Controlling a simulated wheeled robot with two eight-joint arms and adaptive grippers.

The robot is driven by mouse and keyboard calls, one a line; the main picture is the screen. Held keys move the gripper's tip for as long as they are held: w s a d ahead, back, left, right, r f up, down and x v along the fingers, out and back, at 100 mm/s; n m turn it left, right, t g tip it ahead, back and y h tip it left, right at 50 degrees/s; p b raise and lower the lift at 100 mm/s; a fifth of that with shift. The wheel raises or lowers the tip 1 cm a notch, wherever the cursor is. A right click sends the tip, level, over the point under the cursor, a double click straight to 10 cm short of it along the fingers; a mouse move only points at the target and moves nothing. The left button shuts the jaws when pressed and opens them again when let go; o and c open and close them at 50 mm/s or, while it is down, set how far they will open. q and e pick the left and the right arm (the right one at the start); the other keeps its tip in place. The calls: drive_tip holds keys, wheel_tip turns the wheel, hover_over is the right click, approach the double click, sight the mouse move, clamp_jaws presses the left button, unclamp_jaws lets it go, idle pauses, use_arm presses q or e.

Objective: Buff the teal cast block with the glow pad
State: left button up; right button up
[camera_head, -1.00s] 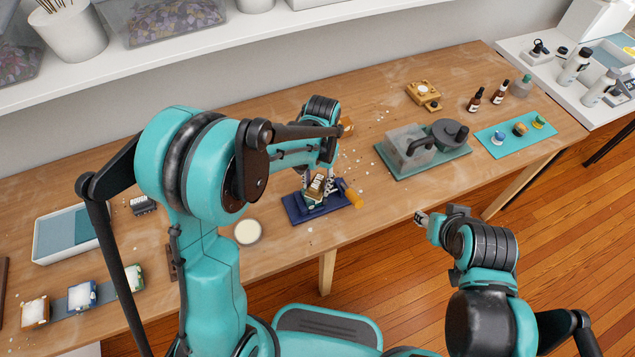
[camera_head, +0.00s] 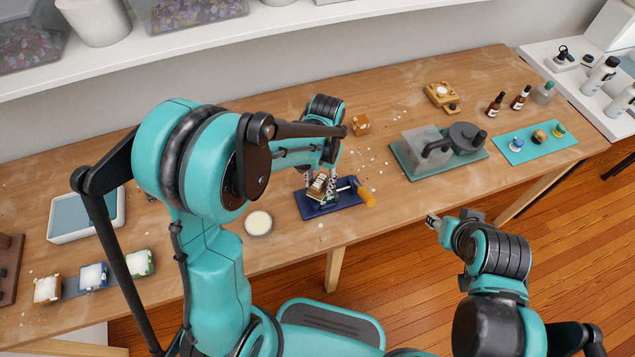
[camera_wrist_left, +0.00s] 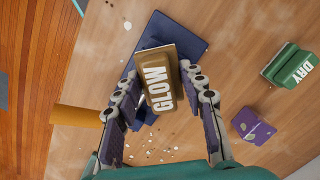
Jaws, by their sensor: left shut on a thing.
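My left gripper (camera_head: 322,186) is shut on the glow pad (camera_head: 320,185), a tan block with a white label. In the left wrist view the label reads GLOW on the pad (camera_wrist_left: 160,78), which sits between the fingertips (camera_wrist_left: 163,88). The pad is over a dark blue mat (camera_head: 312,212), which also shows in the left wrist view (camera_wrist_left: 185,42). A small teal patch shows under the pad in the head view; I cannot clearly tell the teal cast block or whether the pad touches it. My right gripper (camera_head: 432,222) hangs off the table's front edge, holding nothing visible.
A white-topped disc (camera_head: 258,223) lies left. An orange block (camera_head: 361,124) stands behind. The wrist view shows a green DRY block (camera_wrist_left: 290,65) and a purple block (camera_wrist_left: 252,127). A grey-green tray (camera_head: 470,168) stands right.

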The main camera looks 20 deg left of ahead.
use_arm(q)
drive_tip(key=shift+w+d+f, duration=0.1)
drive_tip(key=shift+w+d, duration=0.4)
drive_tip(key=shift+d, duration=0.2)
drive_tip(key=shift+w+d, duration=0.45)
drive_tip(key=shift+d, duration=0.2)
drive_tip(key=shift+w, duration=0.1)
drive_tip(key=shift+s+a+b, duration=0.3)
drive_tip(key=shift+s+a, duration=1)
drive_tip(key=shift+a, duration=0.25)
